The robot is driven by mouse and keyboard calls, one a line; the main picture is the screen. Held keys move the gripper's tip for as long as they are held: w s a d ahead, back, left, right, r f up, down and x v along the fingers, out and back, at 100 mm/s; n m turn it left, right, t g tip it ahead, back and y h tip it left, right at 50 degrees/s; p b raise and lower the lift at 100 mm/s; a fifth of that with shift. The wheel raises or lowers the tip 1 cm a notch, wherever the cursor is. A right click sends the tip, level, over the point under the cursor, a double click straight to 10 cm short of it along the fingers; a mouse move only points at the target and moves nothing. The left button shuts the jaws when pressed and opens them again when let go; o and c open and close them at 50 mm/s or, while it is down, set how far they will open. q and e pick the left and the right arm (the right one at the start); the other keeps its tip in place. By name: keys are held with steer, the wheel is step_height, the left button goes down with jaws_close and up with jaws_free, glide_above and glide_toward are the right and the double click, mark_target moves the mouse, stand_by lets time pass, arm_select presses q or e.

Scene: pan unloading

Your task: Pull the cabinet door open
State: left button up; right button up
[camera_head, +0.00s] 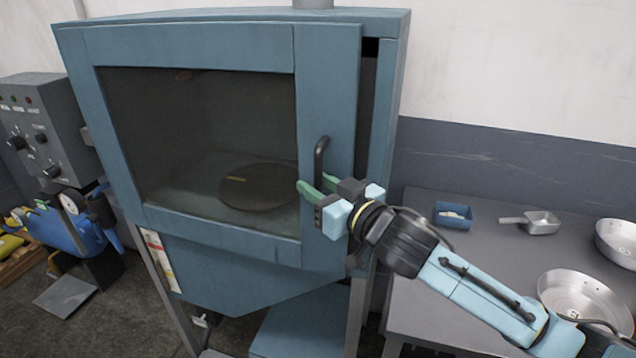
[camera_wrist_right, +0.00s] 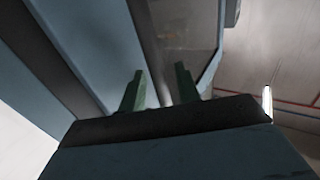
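The blue cabinet (camera_head: 392,110) stands in the middle of the head view. Its door (camera_head: 328,75) has a large window with a round dark plate visible behind the glass. A dark gap shows along the door's right edge, so the door appears slightly ajar. The black, vertical door handle (camera_head: 320,157) is on the door's right side. My right gripper (camera_head: 315,183) is at the handle's lower end. Its green fingers stand apart, also in the right wrist view (camera_wrist_right: 160,85). I cannot tell whether the handle lies between them. My left gripper is not in view.
A grey table (camera_head: 480,258) on the right holds a blue tray (camera_head: 453,214), a small metal scoop (camera_head: 541,222) and round metal pans (camera_head: 580,298). A grey control box (camera_head: 45,130) and a blue machine with a gauge (camera_head: 62,232) stand left of the cabinet.

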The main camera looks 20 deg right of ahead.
steer(key=shift+w+a, duration=0.1)
steer(key=shift+w, duration=0.05)
steer(key=shift+c, duration=0.2)
jaws_close()
